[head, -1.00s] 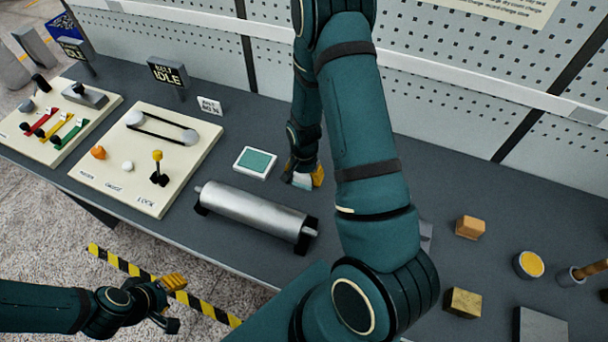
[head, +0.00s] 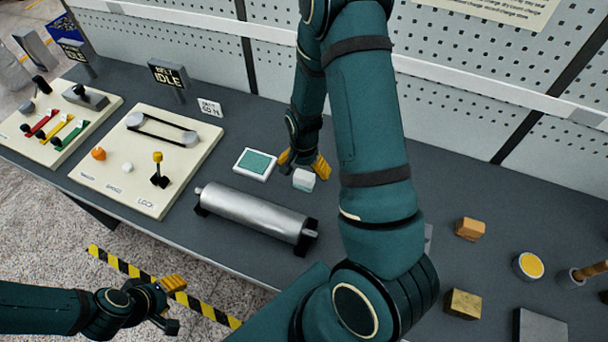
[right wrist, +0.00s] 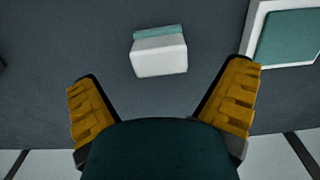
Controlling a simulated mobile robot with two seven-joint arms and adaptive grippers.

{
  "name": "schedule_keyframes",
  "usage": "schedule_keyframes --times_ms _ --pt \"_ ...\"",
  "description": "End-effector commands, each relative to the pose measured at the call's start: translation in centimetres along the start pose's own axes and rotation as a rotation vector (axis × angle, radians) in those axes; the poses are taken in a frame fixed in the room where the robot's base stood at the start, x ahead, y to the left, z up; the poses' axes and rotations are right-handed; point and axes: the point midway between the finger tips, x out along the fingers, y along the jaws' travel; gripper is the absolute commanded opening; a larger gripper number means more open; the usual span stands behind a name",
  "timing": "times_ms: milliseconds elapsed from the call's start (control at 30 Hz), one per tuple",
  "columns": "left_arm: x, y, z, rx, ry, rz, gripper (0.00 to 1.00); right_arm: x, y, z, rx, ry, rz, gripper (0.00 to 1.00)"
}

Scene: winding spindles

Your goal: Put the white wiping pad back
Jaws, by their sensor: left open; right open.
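The white wiping pad (head: 304,180), a small white block with a teal strip along one side, appears to rest on the grey bench. It also shows in the right wrist view (right wrist: 160,56), just beyond and between the fingertips, apart from both. The white-framed teal holder (head: 240,169) lies empty just left of the pad; part of it shows in the right wrist view (right wrist: 255,14). My right gripper (head: 303,165) is open behind the pad, its yellow fingers spread. My left gripper (head: 173,304) is open and empty at lower left, off the bench's front edge.
A metal roller (head: 252,214) on black supports lies in front of the holder and pad. A belt panel (head: 150,190) with knobs and a lever panel stand left. A wooden block (head: 469,229), a brass block (head: 463,303) and a yellow-topped pot (head: 529,265) stand right.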

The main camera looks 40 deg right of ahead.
Motion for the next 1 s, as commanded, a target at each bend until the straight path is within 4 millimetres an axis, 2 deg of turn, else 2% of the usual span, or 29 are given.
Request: schedule_keyframes --times_ms 33,200,400,567,1000 --pt "-0.1 0.0 0.0 0.0 0.0 0.0 0.47 -1.4 -0.1 0.0 0.0 0.003 -0.004 0.98" --pt "-0.3 0.1 -0.1 0.001 -0.001 0.0 0.47 -4.7 -0.1 -0.1 -0.001 0.003 -0.003 0.98" --pt "-0.5 0.2 -0.1 0.001 -0.001 0.0 0.47 -7.1 0.0 0.0 0.0 0.001 -0.001 0.98" --pt "-0.6 0.2 -0.1 0.001 -0.001 0.0 0.47 -7.8 0.0 0.0 0.0 -0.001 0.0 0.98" --pt "-0.6 0.2 -0.1 0.001 -0.001 0.0 0.47 -7.8 0.0 0.0 0.0 -0.001 0.001 0.98"
